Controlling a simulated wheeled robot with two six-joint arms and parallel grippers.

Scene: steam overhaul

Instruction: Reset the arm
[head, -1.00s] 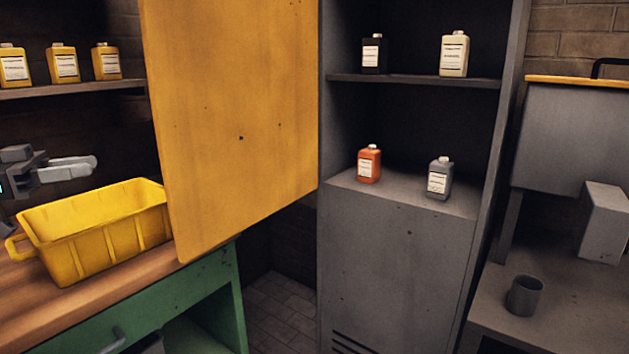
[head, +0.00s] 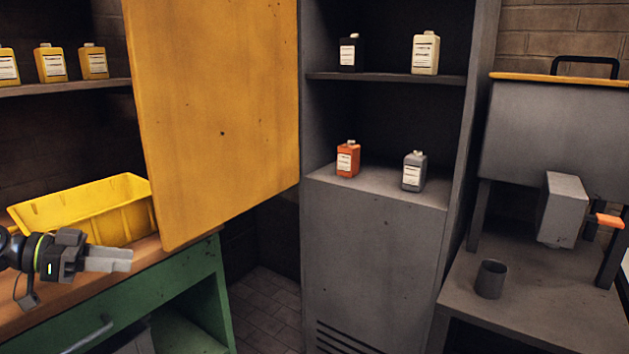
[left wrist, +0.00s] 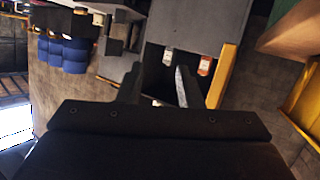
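My left gripper (head: 128,260) reaches in from the left in the head view, in front of the yellow bin (head: 138,220) and near the workbench's front edge. In the left wrist view its two fingers (left wrist: 157,92) stand apart, with nothing held between them. My right gripper is in neither view.
The yellow cabinet door (head: 215,120) stands open beside the grey cabinet (head: 375,255). Inside are an orange bottle (head: 347,160), a grey bottle (head: 414,172), a black bottle (head: 348,54) and a cream bottle (head: 425,54). A grey cup (head: 490,280) stands on the right bench.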

